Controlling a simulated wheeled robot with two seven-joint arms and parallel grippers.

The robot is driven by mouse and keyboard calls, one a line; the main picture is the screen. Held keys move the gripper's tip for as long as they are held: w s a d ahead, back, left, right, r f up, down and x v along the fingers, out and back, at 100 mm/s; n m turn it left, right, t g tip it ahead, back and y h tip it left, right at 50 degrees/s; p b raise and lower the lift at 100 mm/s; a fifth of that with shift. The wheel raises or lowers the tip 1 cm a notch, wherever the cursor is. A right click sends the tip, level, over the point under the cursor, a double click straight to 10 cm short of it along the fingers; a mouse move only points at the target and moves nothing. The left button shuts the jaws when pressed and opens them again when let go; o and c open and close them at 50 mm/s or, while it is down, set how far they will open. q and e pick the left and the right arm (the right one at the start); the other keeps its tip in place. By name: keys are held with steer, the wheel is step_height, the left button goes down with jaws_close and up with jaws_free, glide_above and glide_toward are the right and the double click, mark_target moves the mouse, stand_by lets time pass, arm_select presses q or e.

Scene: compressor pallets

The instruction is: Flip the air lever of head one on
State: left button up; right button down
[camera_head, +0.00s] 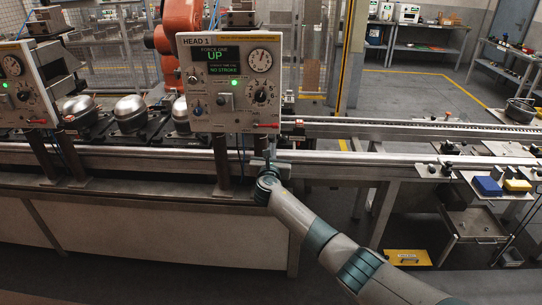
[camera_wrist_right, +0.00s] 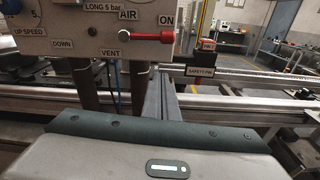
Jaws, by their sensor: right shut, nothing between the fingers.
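The HEAD 1 panel (camera_head: 222,120) stands in the middle of the head view, with a green light and a screen reading UP. Its air lever (camera_head: 266,126) is a red bar at the lower right corner. The VENT label (camera_wrist_right: 111,52) is at lower left. My right gripper (camera_head: 267,153) is shut and empty, below the lever; its fingers (camera_wrist_right: 160,95) point up towards the panel, apparently apart from the lever. My left gripper is not in view.
A second panel (camera_head: 18,85) stands at the left. Metal rails (camera_head: 400,128) run across behind the gripper. A red tag (camera_wrist_right: 208,45) and a SAFETY-PIN label (camera_wrist_right: 200,71) sit right of the lever. Steel compressor domes (camera_head: 130,112) stand behind the panels.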

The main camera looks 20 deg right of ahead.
steer(key=v, duration=0.4)
steer(key=shift+s, duration=0.2)
steer(key=shift+f, duration=0.1)
